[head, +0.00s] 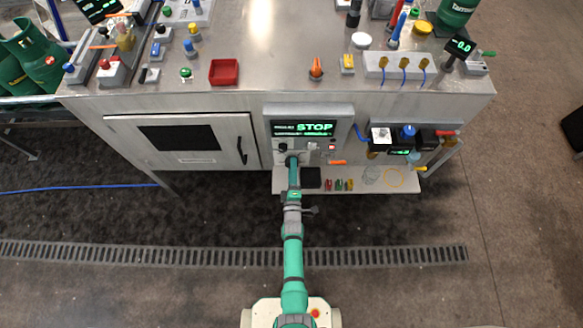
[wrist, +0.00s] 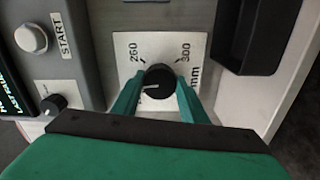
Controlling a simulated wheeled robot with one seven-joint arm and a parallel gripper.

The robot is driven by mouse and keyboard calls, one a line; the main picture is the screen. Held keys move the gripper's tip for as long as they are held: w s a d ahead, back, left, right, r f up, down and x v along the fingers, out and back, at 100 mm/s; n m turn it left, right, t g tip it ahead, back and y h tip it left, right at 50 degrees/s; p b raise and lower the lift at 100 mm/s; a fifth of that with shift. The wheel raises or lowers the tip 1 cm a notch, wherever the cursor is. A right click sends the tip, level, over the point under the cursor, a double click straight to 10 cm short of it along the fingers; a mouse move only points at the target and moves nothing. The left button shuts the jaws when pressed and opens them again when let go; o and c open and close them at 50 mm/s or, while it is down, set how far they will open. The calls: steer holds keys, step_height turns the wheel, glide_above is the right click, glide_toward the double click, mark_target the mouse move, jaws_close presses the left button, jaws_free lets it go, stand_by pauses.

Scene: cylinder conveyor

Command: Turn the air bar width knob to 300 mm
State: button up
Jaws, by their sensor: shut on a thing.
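The air bar width knob (wrist: 158,82) is a small round black knob with a white pointer line, on a white scale plate (wrist: 125,45) in the wrist view. The plate shows 260 at the upper left, 300 at the upper right and "mm" at the right. The white line points left and slightly down, at neither 260 nor 300. My gripper (wrist: 158,92) has its green fingers on both sides of the knob and is shut on it. In the head view my gripper (head: 292,160) reaches the front of the control panel (head: 309,111) and hides the knob.
In the wrist view a START button (wrist: 31,39) and another black knob (wrist: 53,104) are at the left, and a black box (wrist: 250,35) is at the upper right. A shelf (head: 410,183) with small items lies under the panel. The floor around my arm is clear.

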steer(key=shift+a+r+m, duration=0.1)
steer(key=shift+a+m, duration=0.05)
steer(key=shift+m, duration=6.9)
steer(key=shift+a+m, duration=0.1)
steer(key=shift+m, duration=6.95)
steer(key=shift+d, duration=0.1)
steer(key=o, duration=1)
steer(key=shift+o, duration=0.2)
steer(key=shift+s, duration=0.1)
